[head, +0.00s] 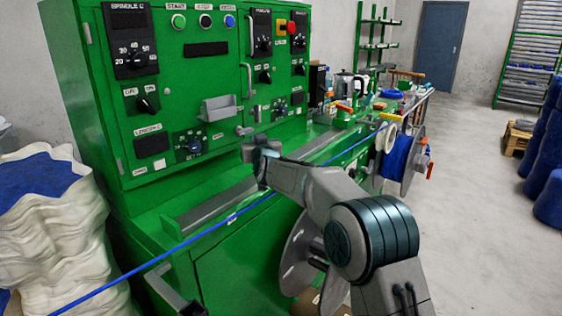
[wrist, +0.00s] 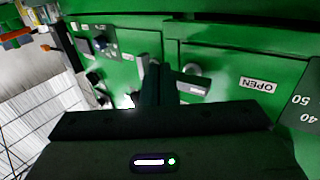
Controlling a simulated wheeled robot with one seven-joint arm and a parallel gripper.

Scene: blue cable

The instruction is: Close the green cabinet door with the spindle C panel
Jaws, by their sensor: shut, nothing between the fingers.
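The green cabinet door with the SPINDLE C panel (head: 180,100) is at the upper left in the head view, hinged on its left edge. It looks flush or nearly flush with the cabinet front; I cannot tell if a small gap remains. Part of it, with an OPEN label, shows upside down at the right in the wrist view (wrist: 225,62). My gripper (head: 250,150) is shut and empty near the door's lower right corner. Its dark fingers (wrist: 155,85) point at the seam beside a grey latch (wrist: 190,84). I cannot tell whether they touch.
A blue cable (head: 225,222) runs diagonally in front of the cabinet, below my gripper. A grey tray (head: 219,108) juts from the door. A stack of pale sacks (head: 50,225) is at the left.

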